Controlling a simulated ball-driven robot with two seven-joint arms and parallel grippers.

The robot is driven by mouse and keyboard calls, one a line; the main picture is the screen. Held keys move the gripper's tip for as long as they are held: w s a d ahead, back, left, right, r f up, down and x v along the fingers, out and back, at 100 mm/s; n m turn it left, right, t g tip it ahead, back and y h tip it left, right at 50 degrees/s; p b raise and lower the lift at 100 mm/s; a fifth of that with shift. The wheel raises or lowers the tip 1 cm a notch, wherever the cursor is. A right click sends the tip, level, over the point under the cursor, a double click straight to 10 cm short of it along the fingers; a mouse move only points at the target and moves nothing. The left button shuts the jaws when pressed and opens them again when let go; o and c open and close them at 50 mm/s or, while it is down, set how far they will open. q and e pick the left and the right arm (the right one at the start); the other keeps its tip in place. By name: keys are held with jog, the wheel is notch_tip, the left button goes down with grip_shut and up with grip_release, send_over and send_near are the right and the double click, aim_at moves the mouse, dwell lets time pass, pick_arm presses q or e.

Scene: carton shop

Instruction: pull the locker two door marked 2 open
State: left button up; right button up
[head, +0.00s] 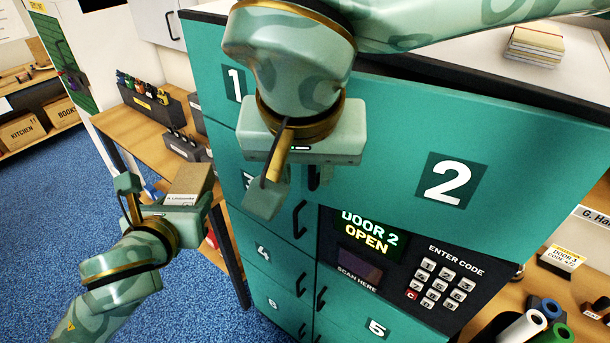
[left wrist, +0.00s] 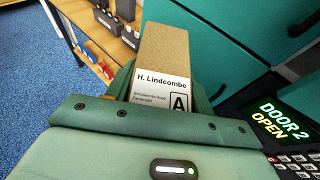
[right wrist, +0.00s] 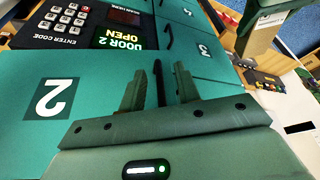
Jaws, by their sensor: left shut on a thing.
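In the head view my right gripper (head: 293,183) is in front of the locker and hides part of the handle. My left gripper (head: 165,203) is shut on a brown carton (head: 193,180) labelled H. Lindcombe (left wrist: 165,50), left of the locker.
The keypad panel's screen (head: 368,232) reads "DOOR 2 OPEN". Other locker doors, including 1 (head: 234,84) and 5 (head: 376,327), look shut. A wooden bench (head: 145,130) stands left of the locker; a counter with rolls (head: 525,328) is at right. Blue floor (head: 50,210) is clear at left.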

jog(key=v, duration=0.9)
jog(key=shift+s+r, duration=0.1)
